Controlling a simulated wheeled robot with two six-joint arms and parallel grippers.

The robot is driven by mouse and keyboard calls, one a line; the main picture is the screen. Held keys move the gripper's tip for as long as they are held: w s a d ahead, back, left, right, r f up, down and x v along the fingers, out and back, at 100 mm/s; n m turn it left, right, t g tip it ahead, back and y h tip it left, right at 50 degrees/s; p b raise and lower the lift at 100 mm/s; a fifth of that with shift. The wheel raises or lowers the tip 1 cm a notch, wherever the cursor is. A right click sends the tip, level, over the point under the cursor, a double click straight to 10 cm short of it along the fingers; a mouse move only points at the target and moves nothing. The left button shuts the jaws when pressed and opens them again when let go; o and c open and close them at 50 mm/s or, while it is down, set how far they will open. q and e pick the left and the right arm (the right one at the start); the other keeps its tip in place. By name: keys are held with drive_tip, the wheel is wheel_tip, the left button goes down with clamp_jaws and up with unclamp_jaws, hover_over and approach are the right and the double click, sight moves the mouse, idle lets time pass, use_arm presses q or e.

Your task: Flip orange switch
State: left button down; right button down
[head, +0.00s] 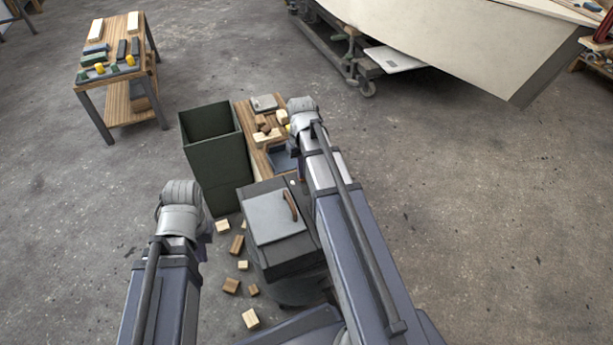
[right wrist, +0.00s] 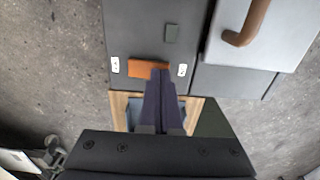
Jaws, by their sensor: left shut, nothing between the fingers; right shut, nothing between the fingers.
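The orange switch (right wrist: 146,67) is a flat rectangular piece on the dark grey panel (right wrist: 138,30) in the right wrist view. White labels sit to its left and right. My right gripper (right wrist: 160,75) is shut and empty, its fingertips overlapping the right end of the switch. I cannot tell whether they touch it. In the head view the switch and the right fingertips are hidden by my right arm. Of my left arm, only the links show at the lower left; its fingers are hidden.
A grey lid with a brown handle (head: 290,205) tops a dark machine between my arms. A dark green bin (head: 216,150) and a wooden bench stand beyond it. Several wood blocks lie on the floor. A boat hull (head: 440,40) is at the back right.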

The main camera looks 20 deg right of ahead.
drive_tip(key=shift+f, duration=0.25)
drive_tip(key=shift+r, duration=0.15)
wheel_tip(320, 180, up, 7)
drive_tip(key=p, duration=0.6)
drive_tip(key=shift+p, duration=0.35)
